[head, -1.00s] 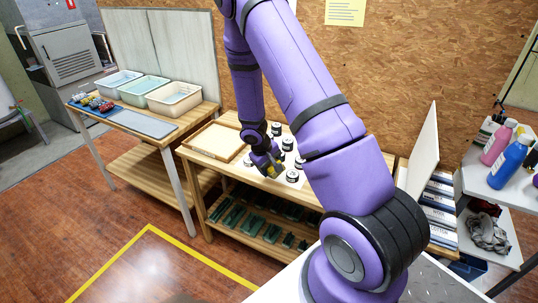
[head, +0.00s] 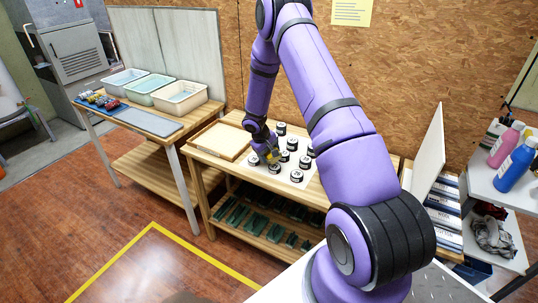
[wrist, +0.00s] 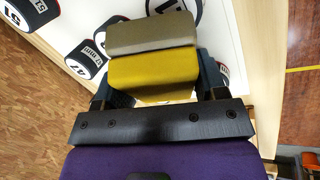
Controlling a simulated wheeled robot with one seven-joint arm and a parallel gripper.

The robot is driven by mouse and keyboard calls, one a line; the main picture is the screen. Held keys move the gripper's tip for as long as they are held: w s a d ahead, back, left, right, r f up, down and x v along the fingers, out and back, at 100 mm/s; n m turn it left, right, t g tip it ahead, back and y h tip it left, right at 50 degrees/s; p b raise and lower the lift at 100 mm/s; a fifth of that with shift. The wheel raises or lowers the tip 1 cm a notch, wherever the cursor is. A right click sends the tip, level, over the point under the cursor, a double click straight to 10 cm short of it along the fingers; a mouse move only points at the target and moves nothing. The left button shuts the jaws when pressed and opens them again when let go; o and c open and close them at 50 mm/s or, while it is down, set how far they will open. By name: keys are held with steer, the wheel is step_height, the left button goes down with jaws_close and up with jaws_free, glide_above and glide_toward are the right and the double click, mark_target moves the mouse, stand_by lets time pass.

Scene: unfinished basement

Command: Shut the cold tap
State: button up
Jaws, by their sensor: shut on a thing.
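No tap shows in any view. My gripper (head: 268,154) is low over the middle workbench, among black round pots with white numbered tops (head: 296,175). In the wrist view my gripper (wrist: 152,75) is shut on a yellow and khaki block (wrist: 153,78), which sits between its dark fingers. One numbered pot (wrist: 178,10) is partly hidden behind the block. I cannot tell whether the block touches it.
The pots stand on a white sheet beside a shallow wooden tray (head: 221,141). Green items fill the shelf below. The left table holds several bins (head: 181,97) and a grey mat (head: 147,123). Bottles (head: 515,166) stand at right. Floor in front is clear.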

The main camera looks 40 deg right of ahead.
steer(key=shift+f, duration=0.35)
steer(key=o, duration=0.9)
steer(key=shift+c, duration=0.2)
